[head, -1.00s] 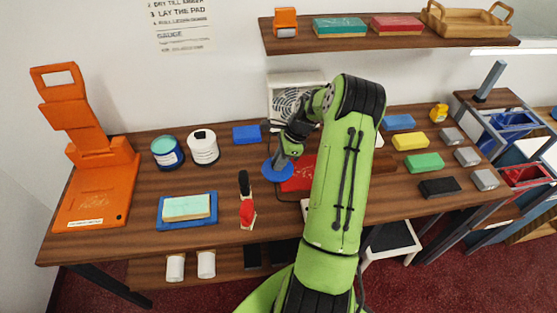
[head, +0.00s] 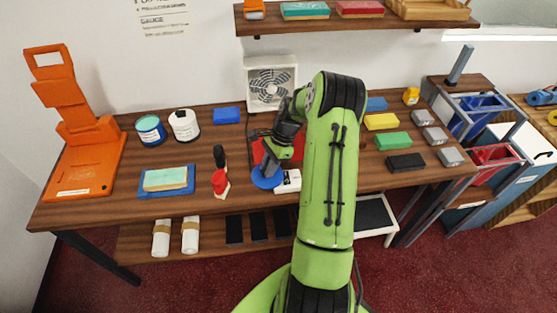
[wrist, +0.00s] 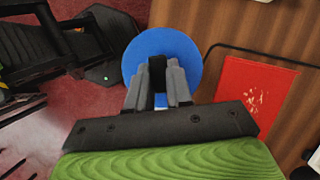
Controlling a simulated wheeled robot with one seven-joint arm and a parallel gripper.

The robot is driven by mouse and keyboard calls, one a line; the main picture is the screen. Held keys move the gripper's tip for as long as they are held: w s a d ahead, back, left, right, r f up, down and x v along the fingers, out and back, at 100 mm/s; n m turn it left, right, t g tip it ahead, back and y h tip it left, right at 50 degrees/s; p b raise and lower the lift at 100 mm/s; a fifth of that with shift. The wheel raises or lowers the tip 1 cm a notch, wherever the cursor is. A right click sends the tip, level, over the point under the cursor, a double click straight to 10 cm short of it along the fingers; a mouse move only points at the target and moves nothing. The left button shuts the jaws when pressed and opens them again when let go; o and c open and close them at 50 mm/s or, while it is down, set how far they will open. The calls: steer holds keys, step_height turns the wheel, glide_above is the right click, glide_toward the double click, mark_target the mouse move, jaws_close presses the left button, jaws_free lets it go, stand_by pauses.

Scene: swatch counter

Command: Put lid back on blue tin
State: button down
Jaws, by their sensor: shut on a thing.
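The blue lid (head: 266,178) is a round flat disc held in my gripper (head: 276,158), over the front part of the counter. In the wrist view the lid (wrist: 160,40) shows beyond the shut fingers (wrist: 160,78), which grip it near its middle. The lid overlaps the counter's edge and the floor in that view. The blue tin (head: 151,131) stands upright at the back left, open, with teal contents and a white and blue label. My gripper is well to the right of it.
A white tin (head: 184,127) stands just right of the blue tin. A red-and-black tool (head: 220,180) stands left of my gripper. A white box (head: 288,181) is close right of the lid. A fan (head: 270,82) stands behind. An orange stand (head: 85,165) is far left.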

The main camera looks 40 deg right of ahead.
steer(key=a+f+n+g+h, duration=0.2)
steer(key=a+n, duration=0.8)
steer(key=a, duration=0.1)
steer(key=w+a+f+n+g+h, duration=0.1)
steer(key=a+f+n+g+h, duration=0.1)
steer(key=a+n, duration=0.9)
steer(key=shift+w+a+f+g, duration=0.25)
steer(key=shift+f+g, duration=0.1)
steer(key=shift+g, duration=0.35)
